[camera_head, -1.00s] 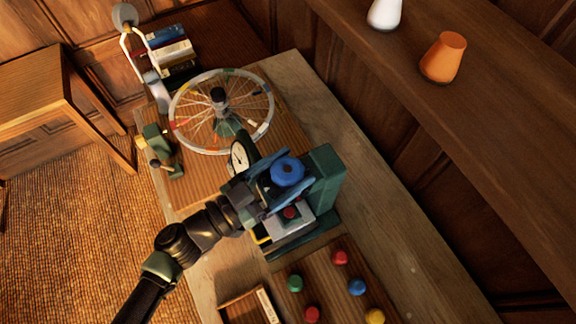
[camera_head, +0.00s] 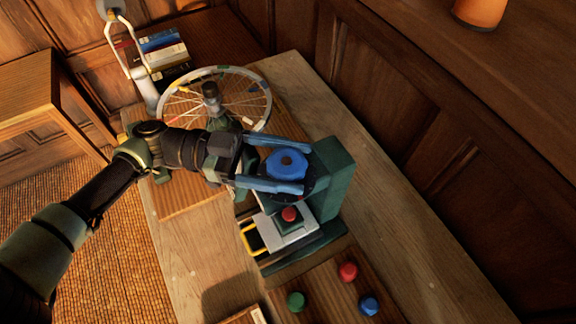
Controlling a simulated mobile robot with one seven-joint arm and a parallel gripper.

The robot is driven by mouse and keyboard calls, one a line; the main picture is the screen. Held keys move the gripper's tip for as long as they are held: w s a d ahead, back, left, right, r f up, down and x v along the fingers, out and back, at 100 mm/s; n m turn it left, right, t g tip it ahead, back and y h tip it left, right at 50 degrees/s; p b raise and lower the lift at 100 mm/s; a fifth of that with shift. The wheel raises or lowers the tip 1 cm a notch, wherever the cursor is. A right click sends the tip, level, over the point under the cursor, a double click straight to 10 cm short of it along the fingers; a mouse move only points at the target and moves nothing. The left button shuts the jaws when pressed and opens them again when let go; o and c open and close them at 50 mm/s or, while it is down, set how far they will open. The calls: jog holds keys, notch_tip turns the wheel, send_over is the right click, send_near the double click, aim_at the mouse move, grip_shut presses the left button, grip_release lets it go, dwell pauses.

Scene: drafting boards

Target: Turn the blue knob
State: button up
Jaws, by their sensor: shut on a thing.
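The blue knob (camera_head: 287,163) sits on the upper face of a dark green machine (camera_head: 337,180) near the middle of the view. My gripper (camera_head: 290,166) reaches in from the left, its two blue fingers on either side of the knob, one on the far side and one on the near side. It is shut on the knob. Below the knob, the machine has a pale plate (camera_head: 268,231) with a red button (camera_head: 289,214) on it.
A spoked wheel (camera_head: 176,94) stands just beyond my arm, with books (camera_head: 165,55) and a lamp (camera_head: 144,88) behind it. Red (camera_head: 347,271), green (camera_head: 296,301) and blue (camera_head: 368,305) buttons lie in front. A wooden wall and shelf (camera_head: 430,50) border the right.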

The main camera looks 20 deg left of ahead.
jog(key=shift+s+f+m+g, duration=0.1)
jog(key=shift+f+m+g, duration=0.15)
jog(key=shift+m+g, duration=0.5)
jog(key=o, duration=1.2)
jog(key=shift+o, duration=0.2)
jog(key=shift+r, duration=0.2)
